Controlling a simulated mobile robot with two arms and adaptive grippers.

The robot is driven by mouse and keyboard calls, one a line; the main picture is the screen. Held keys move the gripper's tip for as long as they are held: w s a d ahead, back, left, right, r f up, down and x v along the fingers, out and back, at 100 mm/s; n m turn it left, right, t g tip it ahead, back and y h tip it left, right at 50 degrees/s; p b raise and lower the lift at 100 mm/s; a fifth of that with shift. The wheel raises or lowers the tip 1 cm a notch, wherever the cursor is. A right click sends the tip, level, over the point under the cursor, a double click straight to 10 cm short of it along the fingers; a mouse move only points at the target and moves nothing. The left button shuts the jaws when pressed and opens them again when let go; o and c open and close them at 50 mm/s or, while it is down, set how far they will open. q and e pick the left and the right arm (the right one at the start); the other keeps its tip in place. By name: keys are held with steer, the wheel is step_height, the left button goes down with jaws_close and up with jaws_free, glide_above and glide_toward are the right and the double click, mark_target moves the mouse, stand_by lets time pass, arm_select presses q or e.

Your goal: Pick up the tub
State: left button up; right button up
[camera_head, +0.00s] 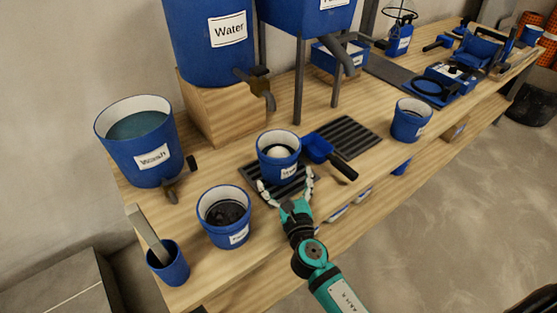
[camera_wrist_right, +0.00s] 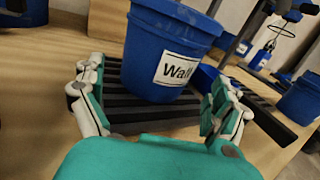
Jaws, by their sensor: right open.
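A small blue tub (camera_head: 270,171) with a white rim and pale contents stands on a black slatted mat (camera_head: 252,172) on the wooden bench. In the right wrist view the tub (camera_wrist_right: 145,60) is upright and its label reads "Wall". My right gripper (camera_head: 287,184) is open at the tub's near side, with one finger toward each side of its lower part. In the wrist view the gripper (camera_wrist_right: 155,92) shows a gap between the fingers and the tub. My left gripper is not in view.
A dark-filled tub (camera_head: 222,233), a "Wash" bucket (camera_head: 140,165) and a small cup (camera_head: 171,270) stand to the left. A blue scoop (camera_head: 318,148) lies close to the tub's right. Another tub (camera_head: 408,125) stands farther right. A "Water" tank (camera_head: 205,55) stands behind.

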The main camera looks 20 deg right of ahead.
mark_target(280, 164)
steer(key=w, duration=0.5)
steer(key=shift+d+r, duration=0.15)
steer(key=shift+d, duration=0.05)
steer(key=shift+w, duration=0.25)
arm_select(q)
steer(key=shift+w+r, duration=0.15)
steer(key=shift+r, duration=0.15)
arm_select(e)
steer(key=shift+c, duration=0.4)
steer(key=c, duration=1.1)
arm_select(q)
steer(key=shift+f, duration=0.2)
arm_select(e)
steer(key=shift+r, duration=0.15)
steer(key=shift+c, duration=0.9)
steer(key=shift+r, duration=0.2)
